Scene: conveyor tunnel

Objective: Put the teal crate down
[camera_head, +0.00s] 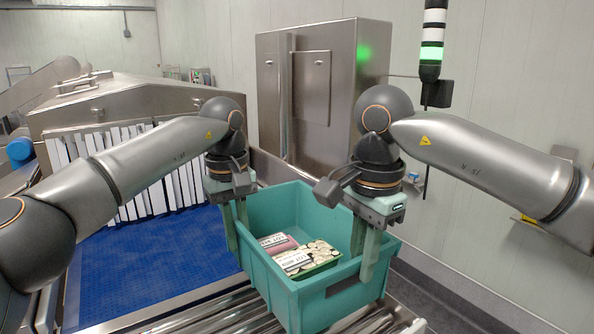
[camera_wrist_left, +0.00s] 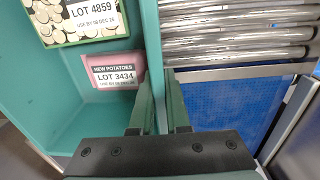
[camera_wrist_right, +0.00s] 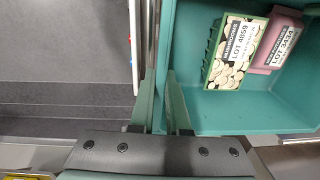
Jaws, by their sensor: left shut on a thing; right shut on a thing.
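The teal crate (camera_head: 283,285) is in the middle of the head view, roughly level, above the metal rollers (camera_head: 190,322). Whether its base touches them is hidden. My left gripper (camera_head: 236,238) is shut on its left wall, also seen in the left wrist view (camera_wrist_left: 160,90). My right gripper (camera_head: 365,265) is shut on the opposite wall, also seen in the right wrist view (camera_wrist_right: 160,85). Inside the crate lie a green mushroom tray (camera_head: 318,262) labelled LOT 4859 and a pink new potatoes pack (camera_wrist_left: 112,70) labelled LOT 3434.
A blue belt (camera_head: 150,260) runs left of the crate, out from a steel tunnel with white strip curtains (camera_head: 130,205). A steel cabinet (camera_head: 325,80) stands behind. A signal tower glows green (camera_head: 431,53) at the right. Dark floor (camera_head: 440,295) lies to the right.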

